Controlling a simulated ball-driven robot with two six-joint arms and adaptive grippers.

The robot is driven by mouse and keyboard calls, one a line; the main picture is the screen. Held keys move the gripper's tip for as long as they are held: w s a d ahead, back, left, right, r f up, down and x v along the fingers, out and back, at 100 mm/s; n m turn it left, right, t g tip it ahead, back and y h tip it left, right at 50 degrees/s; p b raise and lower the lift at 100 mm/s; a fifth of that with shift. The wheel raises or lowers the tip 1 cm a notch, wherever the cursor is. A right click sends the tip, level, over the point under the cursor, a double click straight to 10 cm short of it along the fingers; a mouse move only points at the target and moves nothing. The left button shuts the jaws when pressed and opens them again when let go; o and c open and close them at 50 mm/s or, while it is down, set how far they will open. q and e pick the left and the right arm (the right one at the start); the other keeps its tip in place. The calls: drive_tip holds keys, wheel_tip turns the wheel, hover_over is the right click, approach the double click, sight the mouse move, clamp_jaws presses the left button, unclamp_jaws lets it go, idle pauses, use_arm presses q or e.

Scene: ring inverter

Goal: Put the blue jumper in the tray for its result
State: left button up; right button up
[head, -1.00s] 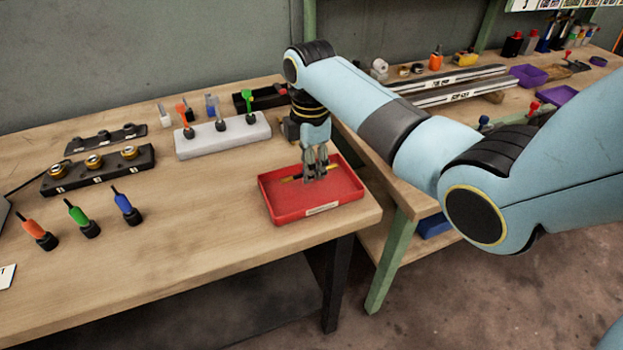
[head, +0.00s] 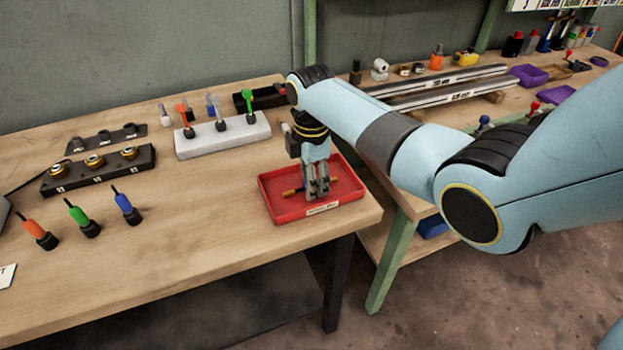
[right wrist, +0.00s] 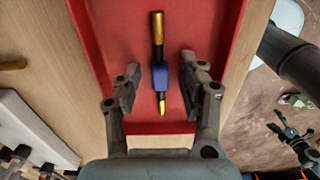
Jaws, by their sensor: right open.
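The blue jumper (right wrist: 160,78), a thin black rod with gold ends and a blue middle, lies in the red tray (right wrist: 217,40) in the right wrist view. My left gripper is not in view.
A white block (head: 240,137) with orange and green pieces stands behind the tray. A black block with gold rings (head: 97,168) and orange, green (head: 82,220) and blue probes are at the left. The table's right edge is close to the tray.

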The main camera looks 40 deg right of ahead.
wheel_tip(320, 180, up, 12)
drive_tip(key=shift+r, duration=0.15)
idle(0.3)
idle(0.4)
